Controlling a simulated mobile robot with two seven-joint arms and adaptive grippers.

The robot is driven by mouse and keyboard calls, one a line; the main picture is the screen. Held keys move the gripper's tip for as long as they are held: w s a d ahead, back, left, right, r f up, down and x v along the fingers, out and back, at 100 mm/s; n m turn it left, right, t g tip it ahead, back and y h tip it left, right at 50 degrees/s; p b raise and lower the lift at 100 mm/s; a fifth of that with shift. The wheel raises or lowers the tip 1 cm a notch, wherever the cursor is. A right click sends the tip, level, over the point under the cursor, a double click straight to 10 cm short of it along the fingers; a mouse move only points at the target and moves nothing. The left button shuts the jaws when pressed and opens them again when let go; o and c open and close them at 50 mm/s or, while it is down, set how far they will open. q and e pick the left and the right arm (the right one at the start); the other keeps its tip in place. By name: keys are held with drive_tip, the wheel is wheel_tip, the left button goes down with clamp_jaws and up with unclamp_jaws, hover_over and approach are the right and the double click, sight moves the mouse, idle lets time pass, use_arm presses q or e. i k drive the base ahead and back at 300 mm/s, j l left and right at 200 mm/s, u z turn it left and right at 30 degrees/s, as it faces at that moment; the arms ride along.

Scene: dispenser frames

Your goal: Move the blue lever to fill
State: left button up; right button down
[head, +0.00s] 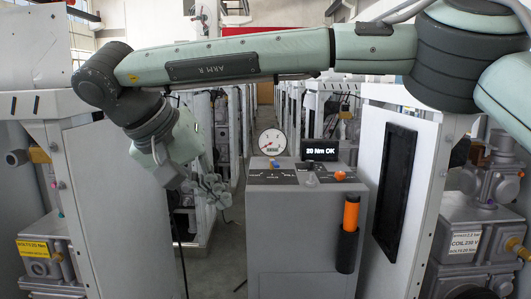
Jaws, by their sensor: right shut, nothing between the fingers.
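My right arm reaches across the upper view from the right and bends down at the left. My right gripper (216,192) hangs at its end, shut and empty, left of the grey dispenser console (285,225) and apart from it. The console's sloped top panel (285,178) carries small levers and knobs, among them a grey knob (310,178) and an orange one (340,175). My left gripper does not show.
A round gauge (272,142) and a display reading "29 Nm OK" (320,149) stand behind the console top. An orange-handled tool (351,212) sits in a black holder on its right front. White cabinets with grey machinery flank both sides. An aisle runs behind.

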sight(273, 164)
drive_tip(key=i, duration=1.3)
